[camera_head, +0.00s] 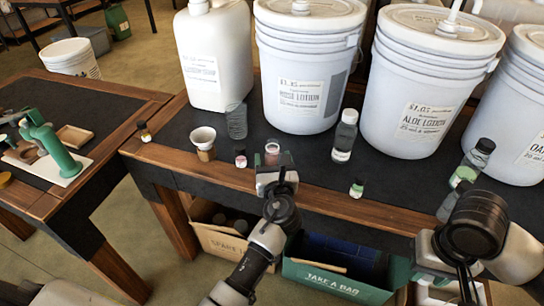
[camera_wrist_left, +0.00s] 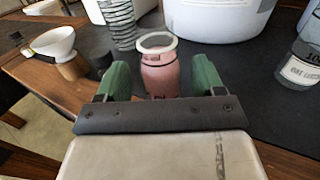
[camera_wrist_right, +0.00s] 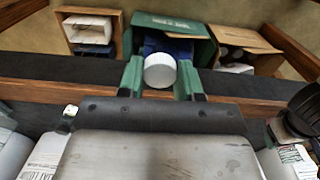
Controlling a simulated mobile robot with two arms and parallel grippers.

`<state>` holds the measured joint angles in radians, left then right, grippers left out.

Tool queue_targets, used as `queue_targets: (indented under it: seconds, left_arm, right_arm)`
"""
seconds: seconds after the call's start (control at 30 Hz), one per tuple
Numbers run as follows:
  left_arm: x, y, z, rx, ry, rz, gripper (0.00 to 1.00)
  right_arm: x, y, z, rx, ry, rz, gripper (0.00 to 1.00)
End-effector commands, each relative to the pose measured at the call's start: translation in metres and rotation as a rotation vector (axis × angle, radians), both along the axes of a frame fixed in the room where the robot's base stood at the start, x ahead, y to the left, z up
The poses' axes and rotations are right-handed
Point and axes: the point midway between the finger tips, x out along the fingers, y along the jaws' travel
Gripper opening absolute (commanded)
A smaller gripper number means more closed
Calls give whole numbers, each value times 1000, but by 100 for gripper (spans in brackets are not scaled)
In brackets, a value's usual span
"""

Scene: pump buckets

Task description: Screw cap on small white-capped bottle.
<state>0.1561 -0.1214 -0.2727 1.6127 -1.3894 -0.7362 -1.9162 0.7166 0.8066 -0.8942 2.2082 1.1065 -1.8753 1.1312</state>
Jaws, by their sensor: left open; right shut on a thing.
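A small pink bottle (camera_head: 272,152) stands upright on the dark table mat, its open pale rim facing up in the left wrist view (camera_wrist_left: 160,68). My left gripper (camera_wrist_left: 161,78) is open, with one green finger on each side of the bottle and visible gaps between. It also shows in the head view (camera_head: 274,168), in front of the bottle. My right gripper (camera_wrist_right: 160,78) is shut on a white ribbed cap (camera_wrist_right: 160,69), away to the right of the bottle. The cap is not clear in the head view, where my right wrist hides that area.
Large white buckets (camera_head: 300,65) and a white jug (camera_head: 215,60) line the back. Boxes, including a green one (camera_head: 335,282), sit below the table edge.

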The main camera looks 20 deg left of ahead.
Motion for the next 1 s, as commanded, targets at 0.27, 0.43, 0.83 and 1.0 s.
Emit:
queue_targets:
  seconds: [0.27,0.43,0.83,1.0]
  left_arm:
    - [-56,-26,-1,-3,2,0,68]
    - [-82,-38,0,-2,0,1,68]
    - [-95,-44,1,-1,-2,2,68]
    - [-95,-43,-7,-99,-10,-21,68]
  right_arm:
    - [0,0,2,0,0,0,13]
    - [0,0,1,0,0,0,13]
    - [0,0,1,0,0,0,13]
    - [0,0,1,0,0,0,13]
